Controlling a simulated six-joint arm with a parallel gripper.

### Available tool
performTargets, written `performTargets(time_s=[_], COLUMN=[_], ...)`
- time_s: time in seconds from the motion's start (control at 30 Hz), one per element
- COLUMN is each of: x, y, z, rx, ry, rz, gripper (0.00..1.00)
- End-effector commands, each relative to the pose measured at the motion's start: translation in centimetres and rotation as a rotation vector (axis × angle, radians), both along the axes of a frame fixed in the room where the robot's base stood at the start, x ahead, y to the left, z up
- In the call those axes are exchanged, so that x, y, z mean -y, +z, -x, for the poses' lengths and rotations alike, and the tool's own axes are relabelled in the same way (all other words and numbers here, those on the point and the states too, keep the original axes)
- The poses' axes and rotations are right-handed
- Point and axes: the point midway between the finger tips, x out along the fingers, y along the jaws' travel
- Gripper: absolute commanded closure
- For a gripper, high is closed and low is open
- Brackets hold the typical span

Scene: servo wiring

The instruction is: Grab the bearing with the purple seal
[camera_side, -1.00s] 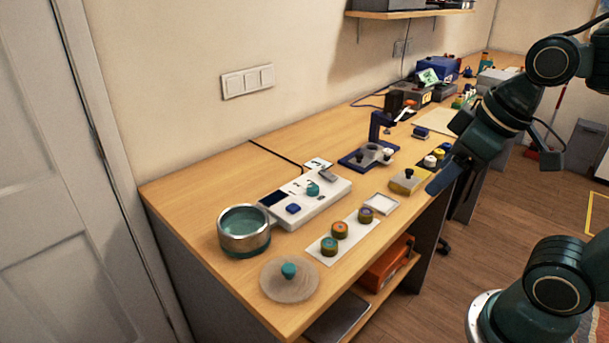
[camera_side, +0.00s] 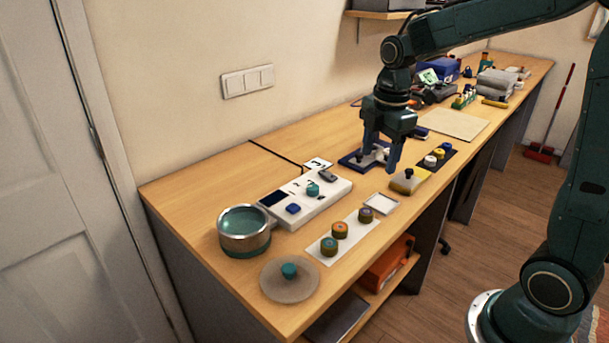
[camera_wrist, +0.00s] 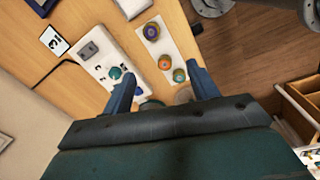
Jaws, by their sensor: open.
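The bearing with the purple seal (camera_side: 366,215) stands on a white strip (camera_side: 352,233) near the front edge of the bench, at the strip's far end. An orange-sealed bearing (camera_side: 339,230) and a teal-sealed bearing (camera_side: 329,246) stand on the same strip. In the wrist view, the purple-sealed bearing (camera_wrist: 151,31) is above and ahead of the fingertips, with the orange one (camera_wrist: 165,62) and the teal one (camera_wrist: 179,75) nearer the fingers. My gripper (camera_side: 382,162) is open and empty, pointing down above the bench, beyond the strip near the blue fixture.
A white device (camera_side: 315,205) with knobs lies left of the strip. A steel pot (camera_side: 244,230) and a round lid (camera_side: 290,284) stand at the near end. A small white tray (camera_side: 380,203) and a yellowish block (camera_side: 407,181) lie past the strip. The blue fixture (camera_side: 352,163) is close to my gripper.

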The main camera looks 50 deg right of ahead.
Motion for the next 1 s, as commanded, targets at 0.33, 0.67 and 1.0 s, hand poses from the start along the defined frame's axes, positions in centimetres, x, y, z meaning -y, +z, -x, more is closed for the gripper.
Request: performTargets(time_s=[0.33,0.67,1.0], x=[2.1,2.2,2.2], y=[-3.2,-3.8,-7.9], z=[-2.7,-2.8,-2.7], rx=[-0.077,-0.080,-0.083], ry=[0.232,0.246,0.245], rz=[-0.006,-0.007,-0.008], gripper=[0.41,0.41,0.41])
